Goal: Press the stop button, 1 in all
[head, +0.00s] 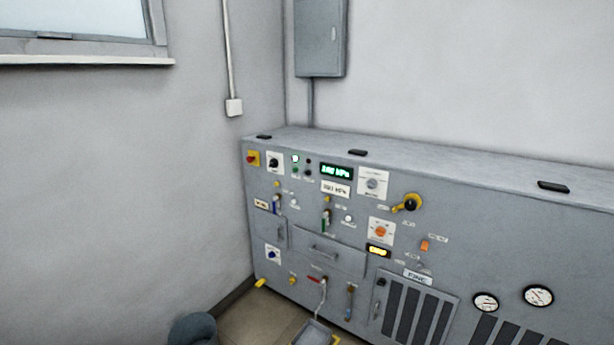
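The grey machine panel (340,215) stands against the back wall. At its upper left corner is a red push button on a yellow plate (252,159). To its right, past a black knob on a white plate (274,162), are a small green button (295,170) and a small dark button (307,172), each below a small round lamp. Their labels are too small to read, so I cannot tell which is marked stop. A green-lit display (337,172) shows a reading in hPa. Neither of my grippers is in view.
A yellow-and-black rotary handle (407,203) and an orange knob (380,231) stick out of the panel. A grey tray (314,333) is on the floor below a tap. A dark rounded object (193,330), unclear, shows at the bottom edge. The space before the upper left panel looks clear.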

